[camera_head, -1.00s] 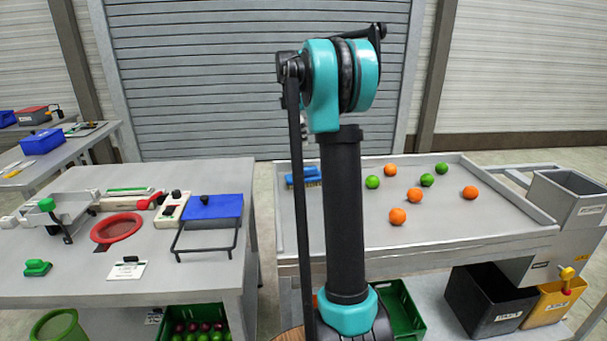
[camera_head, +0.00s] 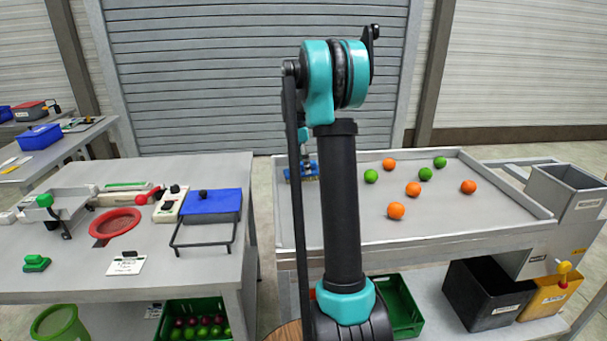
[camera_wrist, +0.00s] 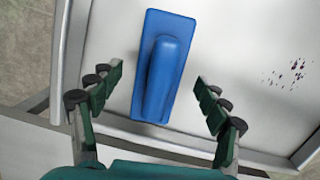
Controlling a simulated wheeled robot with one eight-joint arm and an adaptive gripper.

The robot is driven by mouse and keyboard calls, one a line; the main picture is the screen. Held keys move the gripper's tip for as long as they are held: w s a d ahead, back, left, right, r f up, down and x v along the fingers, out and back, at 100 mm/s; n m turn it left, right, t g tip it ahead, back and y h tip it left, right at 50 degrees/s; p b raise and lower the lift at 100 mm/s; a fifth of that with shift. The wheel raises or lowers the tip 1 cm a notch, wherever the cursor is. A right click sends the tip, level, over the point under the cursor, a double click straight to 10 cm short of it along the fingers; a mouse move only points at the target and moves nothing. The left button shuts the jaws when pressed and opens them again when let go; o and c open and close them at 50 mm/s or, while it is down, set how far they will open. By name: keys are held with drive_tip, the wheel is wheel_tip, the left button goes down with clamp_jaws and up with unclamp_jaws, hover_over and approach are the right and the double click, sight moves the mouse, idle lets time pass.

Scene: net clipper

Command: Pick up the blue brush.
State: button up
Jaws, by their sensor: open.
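The blue brush (camera_wrist: 163,68) lies on the grey tray table, its long raised handle facing up in the wrist view. It sits near the tray's rim. My gripper (camera_wrist: 158,84) is open, with one finger on each side of the brush, apart from it. In the head view the brush (camera_head: 301,172) shows at the back left of the tray, bristles down, partly hidden behind my arm. The gripper's fingers are mostly hidden behind my arm in that view.
The tray table (camera_head: 455,215) has raised rims and holds several oranges and green fruits right of my arm. Dark marks (camera_wrist: 288,75) show on the tray surface. A second table (camera_head: 75,275) with tools stands left, across a gap. A grey bin (camera_head: 565,195) stands right.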

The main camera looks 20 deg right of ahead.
drive_tip(key=shift+d+f, duration=0.15)
drive_tip(key=shift+f, duration=0.75)
drive_tip(key=shift+d+f, duration=0.1)
drive_tip(key=shift+f, duration=0.8)
drive_tip(key=c, duration=1.3)
